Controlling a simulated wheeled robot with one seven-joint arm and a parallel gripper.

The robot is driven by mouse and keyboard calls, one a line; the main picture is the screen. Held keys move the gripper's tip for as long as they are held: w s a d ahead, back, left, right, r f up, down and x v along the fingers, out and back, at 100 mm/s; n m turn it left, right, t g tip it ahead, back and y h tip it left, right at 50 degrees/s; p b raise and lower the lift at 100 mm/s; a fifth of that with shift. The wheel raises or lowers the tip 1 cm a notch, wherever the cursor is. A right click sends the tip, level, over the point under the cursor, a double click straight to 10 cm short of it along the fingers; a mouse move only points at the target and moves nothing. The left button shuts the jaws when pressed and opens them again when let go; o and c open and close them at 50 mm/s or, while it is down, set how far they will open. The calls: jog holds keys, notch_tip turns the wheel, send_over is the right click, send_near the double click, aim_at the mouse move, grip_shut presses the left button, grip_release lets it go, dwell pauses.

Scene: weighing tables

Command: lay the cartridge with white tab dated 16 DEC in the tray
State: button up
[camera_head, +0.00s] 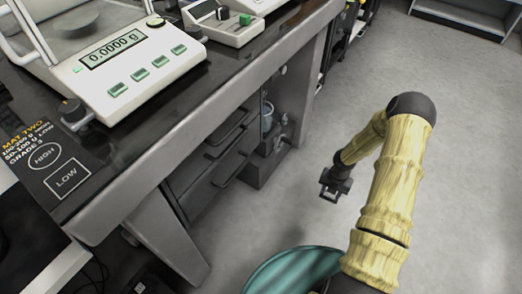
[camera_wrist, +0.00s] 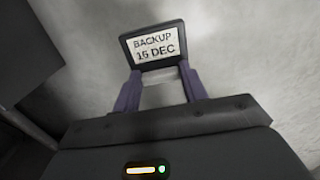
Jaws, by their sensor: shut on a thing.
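My gripper (camera_wrist: 160,80) is shut on a black cartridge (camera_wrist: 125,45), with one purple finger on each side of its pale white tab (camera_wrist: 163,93). The cartridge's label reads BACKUP and a date that looks like 16 DEC, though its second digit is blurred. In the head view my gripper (camera_head: 335,184) hangs in the air over the grey floor, right of the bench; the cartridge is too small and dark there to make out clearly.
Drawers are below. The floor (camera_head: 460,150) on the right is open.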

jog(key=w+a+r+m+p, duration=0.1)
jog(key=a+r+m+p, duration=0.4)
jog(key=r+m, duration=0.9)
jog(key=w+a+r+m+p, duration=0.1)
jog(key=a+r+m+p, duration=0.3)
jog(key=r+m, duration=1.1)
jog(key=a+m, duration=0.1)
jog(key=a, duration=0.2)
jog(key=shift+a+p, duration=0.2)
jog(key=shift+p, duration=0.2)
jog(key=shift+w, duration=0.1)
